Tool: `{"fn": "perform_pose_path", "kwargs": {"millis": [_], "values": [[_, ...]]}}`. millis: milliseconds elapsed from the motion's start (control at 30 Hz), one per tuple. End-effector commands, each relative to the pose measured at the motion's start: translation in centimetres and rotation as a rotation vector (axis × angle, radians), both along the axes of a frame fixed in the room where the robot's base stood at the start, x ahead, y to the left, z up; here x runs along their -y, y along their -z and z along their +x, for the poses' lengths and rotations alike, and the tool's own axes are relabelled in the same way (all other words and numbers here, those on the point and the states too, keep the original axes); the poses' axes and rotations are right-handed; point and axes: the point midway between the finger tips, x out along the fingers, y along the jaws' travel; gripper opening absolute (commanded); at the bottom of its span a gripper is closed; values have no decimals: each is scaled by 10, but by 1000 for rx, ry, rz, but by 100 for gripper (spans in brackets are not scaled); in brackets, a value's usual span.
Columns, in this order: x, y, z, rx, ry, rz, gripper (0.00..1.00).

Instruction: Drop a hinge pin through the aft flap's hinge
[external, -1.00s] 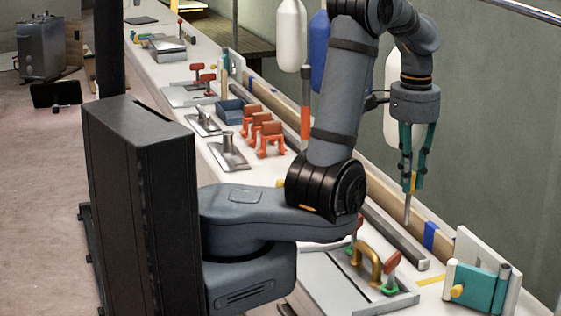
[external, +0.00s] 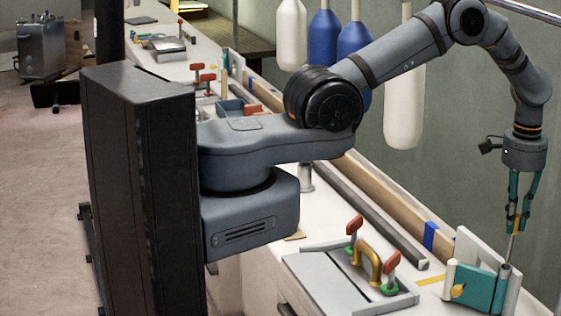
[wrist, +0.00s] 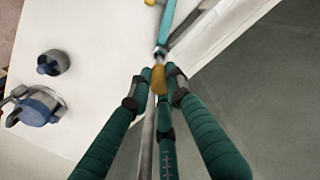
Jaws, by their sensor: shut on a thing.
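The aft flap (external: 480,289) is a teal panel with a yellow knob at the right end of the bench, in front of a pale upright frame (external: 475,247). A grey hinge barrel (external: 505,284) stands upright at its right edge. My gripper (external: 518,222) is above the barrel, shut on a thin grey hinge pin (external: 513,246) with a yellow head. The pin hangs nearly upright, slightly tilted, its lower end at the barrel's top; I cannot tell whether it has entered. In the wrist view, the yellow head (wrist: 159,80) shows between the teal fingers.
A grey tray (external: 335,280) with a yellow handle and red-topped clamps lies left of the flap. A long grey bar (external: 385,222) and a wooden rail run along the bench. White and blue fenders (external: 404,110) hang at the wall behind.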

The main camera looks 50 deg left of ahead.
Motion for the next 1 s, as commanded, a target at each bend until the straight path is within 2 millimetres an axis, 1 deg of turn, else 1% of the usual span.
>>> {"fn": "perform_pose_path", "kwargs": {"millis": [1000], "values": [[0, 66, 0, 0, 1, 0, 0]]}}
